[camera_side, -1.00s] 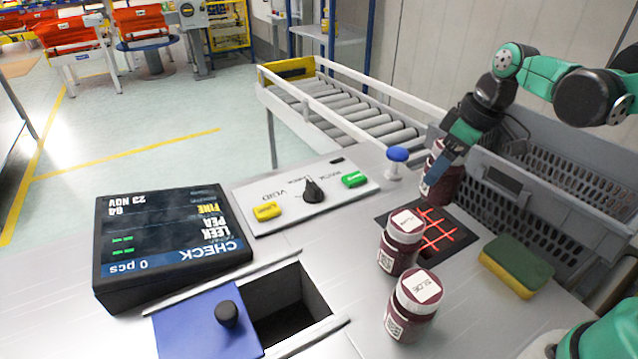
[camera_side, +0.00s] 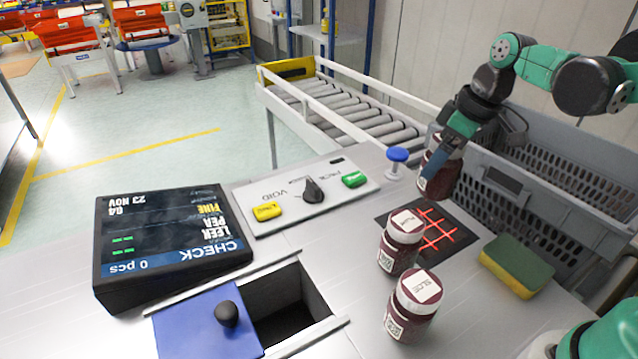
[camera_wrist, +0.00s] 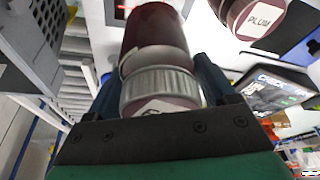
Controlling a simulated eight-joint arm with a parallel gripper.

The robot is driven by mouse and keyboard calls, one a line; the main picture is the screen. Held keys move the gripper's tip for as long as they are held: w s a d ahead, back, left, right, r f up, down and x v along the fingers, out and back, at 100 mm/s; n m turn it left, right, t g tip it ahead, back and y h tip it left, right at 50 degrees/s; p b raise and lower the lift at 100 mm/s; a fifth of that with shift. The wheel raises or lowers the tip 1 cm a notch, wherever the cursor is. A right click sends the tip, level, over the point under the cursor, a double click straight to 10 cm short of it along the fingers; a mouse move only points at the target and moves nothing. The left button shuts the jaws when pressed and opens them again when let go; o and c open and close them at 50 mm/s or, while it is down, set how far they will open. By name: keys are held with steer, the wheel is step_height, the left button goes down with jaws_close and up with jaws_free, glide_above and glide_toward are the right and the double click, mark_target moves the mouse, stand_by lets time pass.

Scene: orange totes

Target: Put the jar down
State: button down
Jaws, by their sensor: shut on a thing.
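The jar (camera_side: 437,178) is dark red with a pale lid, and my gripper (camera_side: 447,150) is shut on it near its top. It is held tilted above the far edge of the black pad with a glowing red grid (camera_side: 432,235). In the wrist view the jar (camera_wrist: 157,35) lies between the two fingers (camera_wrist: 160,85), its ribbed lid towards the camera. Whether its base touches anything cannot be told. A second jar with a PLUM label (camera_side: 400,243) stands upright at the pad's near left edge. A third jar, labelled SLOE (camera_side: 412,306), stands upright nearer the camera.
A green and yellow sponge (camera_side: 516,266) lies right of the pad. A grey crate (camera_side: 560,190) stands behind it. A blue knob (camera_side: 397,157), a button panel (camera_side: 300,195), a CHECK display (camera_side: 170,245) and an open bin slot (camera_side: 288,305) are to the left.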

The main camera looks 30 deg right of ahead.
steer(key=w+a+r+n+y, duration=0.1)
steer(key=w+a+r+n, duration=0.1)
steer(key=a+r, duration=0.5)
steer(key=w+a+r+n, duration=0.2)
steer(key=w+a+r, duration=0.15)
steer(key=a, duration=0.45)
steer(key=shift+g, duration=0.4)
steer(key=f, duration=1.8)
steer(key=shift+s+a+f, duration=0.2)
steer(key=shift+s+f, duration=0.1)
steer(key=shift+s, duration=0.05)
steer(key=shift+f, duration=0.1)
jaws_free()
steer(key=v, duration=1.2)
steer(key=s+d+f+m+t+h, duration=0.2)
steer(key=s+d+m+t, duration=0.2)
steer(key=s+d+m, duration=0.3)
steer(key=shift+s+d+m+t, duration=0.25)
steer(key=shift+d+m+t, duration=0.15)
steer(key=shift+d+m, duration=0.45)
steer(key=shift+a+f, duration=0.1)
steer(key=shift+f, duration=0.05)
